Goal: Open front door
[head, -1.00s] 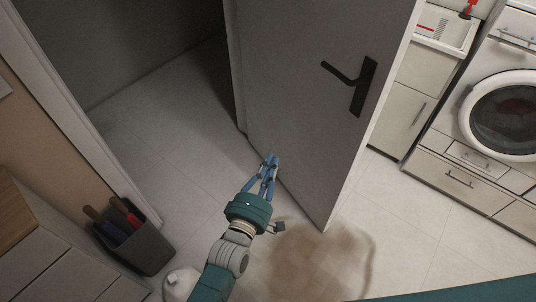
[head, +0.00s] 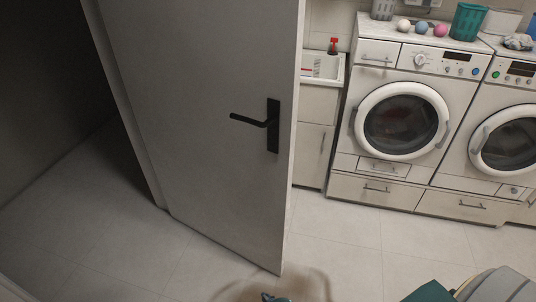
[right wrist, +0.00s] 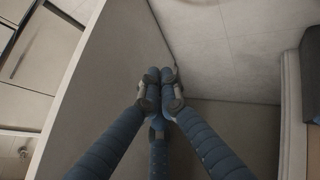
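The front door (head: 205,110) is a grey panel standing ajar in the head view, with a dark gap and floor to its left. Its black lever handle (head: 255,121) sits on a black plate near the free right edge. My right gripper (right wrist: 160,76) is shut, with its blue fingers together and nothing seen between them. In the right wrist view it is in front of the grey door face; I cannot tell if it touches. In the head view only a small dark tip (head: 270,297) shows at the bottom edge. My left gripper is out of view.
A washing machine (head: 437,87) and a second machine (head: 512,100) stand to the right, with a small cabinet (head: 312,135) beside the door edge. Tiled floor (head: 340,232) between door and machines is clear. Several coloured balls lie on the machine top.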

